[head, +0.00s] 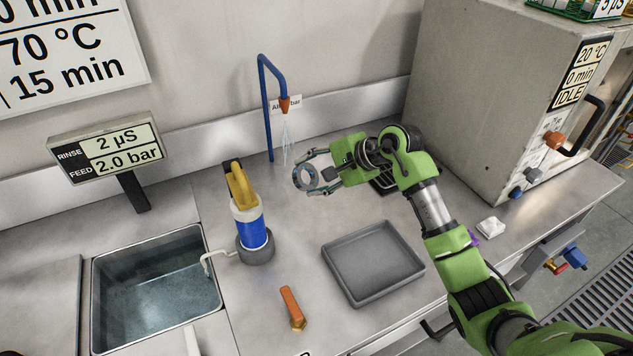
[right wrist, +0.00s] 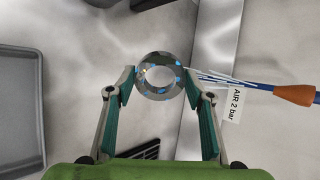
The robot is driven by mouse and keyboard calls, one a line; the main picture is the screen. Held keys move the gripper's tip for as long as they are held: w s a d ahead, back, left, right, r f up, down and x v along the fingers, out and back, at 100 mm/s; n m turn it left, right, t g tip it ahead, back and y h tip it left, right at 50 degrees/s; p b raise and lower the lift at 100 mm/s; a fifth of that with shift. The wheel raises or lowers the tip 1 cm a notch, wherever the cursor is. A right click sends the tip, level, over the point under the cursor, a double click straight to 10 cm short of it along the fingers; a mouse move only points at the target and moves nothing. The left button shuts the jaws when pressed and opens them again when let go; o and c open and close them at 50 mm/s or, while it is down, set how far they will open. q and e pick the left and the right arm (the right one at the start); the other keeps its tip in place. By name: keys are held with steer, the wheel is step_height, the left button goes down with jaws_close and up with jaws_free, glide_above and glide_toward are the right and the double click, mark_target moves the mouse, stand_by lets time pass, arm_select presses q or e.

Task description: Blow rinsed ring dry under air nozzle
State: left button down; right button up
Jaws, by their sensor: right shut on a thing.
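The metal ring (head: 304,178) has bluish wet-looking spots on its face. My right gripper (head: 319,172) is shut on it and holds it above the counter. In the right wrist view the ring (right wrist: 159,91) sits between the two fingertips of the right gripper (right wrist: 159,84). The air nozzle (head: 285,104) has an orange tip on a blue bent pipe and stands behind the ring. Pale streaks come down from the tip. In the right wrist view the nozzle (right wrist: 295,95) points at the ring and the streaks end near its edge. My left gripper is not in view.
An empty grey tray (head: 372,262) lies in front of the right arm. A blue-and-white bottle with a yellow top (head: 247,205) stands left of the ring, beside a sink (head: 158,285). An orange-handled tool (head: 292,308) lies in front. A grey oven-like cabinet (head: 490,90) stands at the right.

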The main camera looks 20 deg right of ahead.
steer(key=w, duration=0.1)
steer(key=b, duration=0.1)
steer(key=w, duration=0.1)
steer(key=shift+w+a+f, duration=0.3)
steer(key=shift+w, duration=0.05)
steer(key=shift+w+a+r+b, duration=0.1)
steer(key=shift+w+a+b, duration=0.1)
steer(key=shift+w+b, duration=0.7)
steer(key=shift+w+a+r+b, duration=0.15)
steer(key=shift+w+b, duration=0.5)
steer(key=shift+w, duration=0.35)
steer(key=shift+s+f, duration=0.1)
stand_by(3.1)
steer(key=s+d, duration=0.2)
steer(key=s, duration=0.9)
steer(key=shift+s+d, duration=0.15)
steer(key=shift+s, duration=0.2)
